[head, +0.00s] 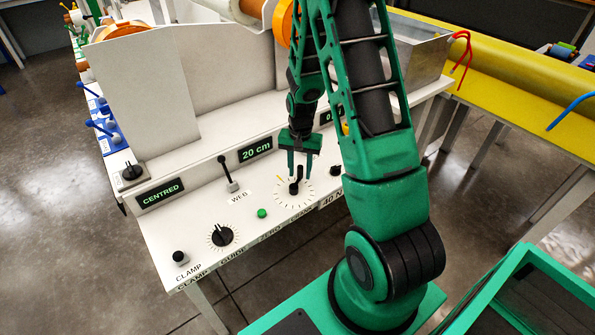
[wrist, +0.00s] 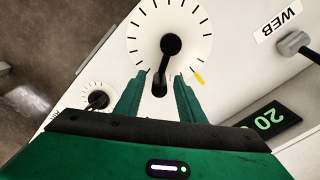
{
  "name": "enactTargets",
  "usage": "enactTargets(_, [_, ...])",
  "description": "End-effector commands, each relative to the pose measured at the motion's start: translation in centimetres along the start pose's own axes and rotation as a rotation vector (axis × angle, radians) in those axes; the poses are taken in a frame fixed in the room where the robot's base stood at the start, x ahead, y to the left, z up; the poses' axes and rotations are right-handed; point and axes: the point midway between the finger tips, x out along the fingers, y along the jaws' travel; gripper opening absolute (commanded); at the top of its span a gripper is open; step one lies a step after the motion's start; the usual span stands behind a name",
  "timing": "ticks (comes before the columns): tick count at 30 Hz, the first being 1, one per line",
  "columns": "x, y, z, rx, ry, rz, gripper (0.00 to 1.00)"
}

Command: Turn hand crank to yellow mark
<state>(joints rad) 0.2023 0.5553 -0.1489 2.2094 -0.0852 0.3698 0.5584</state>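The black hand crank (head: 295,187) sits on a white round dial with black ticks on the sloped white panel. In the wrist view the crank's hub (wrist: 171,44) is at the dial's middle, and its handle (wrist: 159,88) points down towards my gripper. The yellow mark (wrist: 197,79) is on the dial's rim, just right of my right fingertip, apart from the handle; it also shows in the head view (head: 281,178). My green gripper (head: 299,174) points down over the dial. Its fingers (wrist: 163,75) are open, one on each side of the handle, with visible gaps.
A black pointer knob (head: 222,236), a green button (head: 262,213), a WEB lever (head: 231,184) and a CLAMP knob (head: 180,257) stand on the panel to the left. Displays read CENTRED (head: 160,193) and 20 cm (head: 256,149). Another black knob (head: 335,170) is right of the dial.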

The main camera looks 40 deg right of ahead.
Motion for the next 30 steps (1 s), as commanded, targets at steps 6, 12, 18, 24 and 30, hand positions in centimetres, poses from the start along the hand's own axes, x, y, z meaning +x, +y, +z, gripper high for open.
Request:
enactTargets(6, [0.1, 0.0, 0.0, 0.000, 0.000, 0.000, 0.36])
enactTargets(12, [0.1, 0.0, 0.0, 0.000, 0.000, 0.000, 0.00])
enactTargets(18, [0.1, -0.2, 0.2, -0.004, -0.001, -0.001, 0.00])
enactTargets(24, [0.1, -0.3, 0.0, -0.048, -0.001, -0.001, 0.00])
enactTargets(30, [0.1, -1.0, 0.0, -0.163, -0.001, -0.001, 0.00])
